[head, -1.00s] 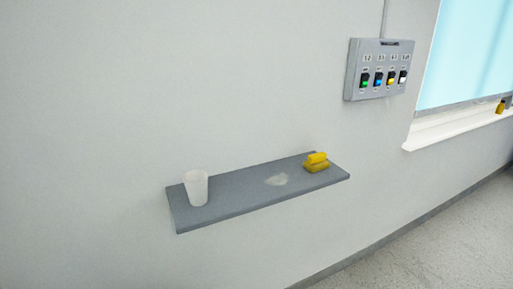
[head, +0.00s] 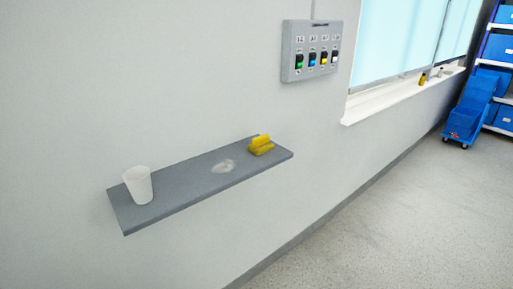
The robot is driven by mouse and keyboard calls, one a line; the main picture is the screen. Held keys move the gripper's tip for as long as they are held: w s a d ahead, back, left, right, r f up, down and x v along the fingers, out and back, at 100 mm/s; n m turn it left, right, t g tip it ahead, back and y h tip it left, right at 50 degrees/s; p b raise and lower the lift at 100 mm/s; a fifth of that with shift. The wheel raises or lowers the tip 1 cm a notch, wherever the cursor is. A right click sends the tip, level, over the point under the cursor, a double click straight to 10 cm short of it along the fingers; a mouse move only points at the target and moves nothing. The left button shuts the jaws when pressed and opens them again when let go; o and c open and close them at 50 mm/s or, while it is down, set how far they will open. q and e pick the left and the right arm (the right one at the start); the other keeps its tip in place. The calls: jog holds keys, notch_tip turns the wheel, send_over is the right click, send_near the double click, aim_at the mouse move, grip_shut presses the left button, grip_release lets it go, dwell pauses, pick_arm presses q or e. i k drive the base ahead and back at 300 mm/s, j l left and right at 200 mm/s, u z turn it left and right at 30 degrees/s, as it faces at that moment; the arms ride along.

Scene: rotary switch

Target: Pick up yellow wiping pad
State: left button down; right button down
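The yellow wiping pad (head: 261,146) lies near the right end of a grey wall shelf (head: 185,184) in the head view. It has a raised part on top that looks like a grip. A pale smudge (head: 223,166) marks the shelf to the left of the pad, apart from it. Neither of my grippers shows in the head view, and nothing is touching the pad.
A white cup (head: 138,185) stands upright at the shelf's left end. A switch panel (head: 311,51) hangs on the wall above and right. A window sill (head: 392,97) juts out farther right. Blue bins (head: 465,122) stand at the far right. The floor (head: 370,220) in front is clear.

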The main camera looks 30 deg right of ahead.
aim_at(262, 143)
jog(key=i+l, duration=0.1)
jog(key=l, duration=1.25)
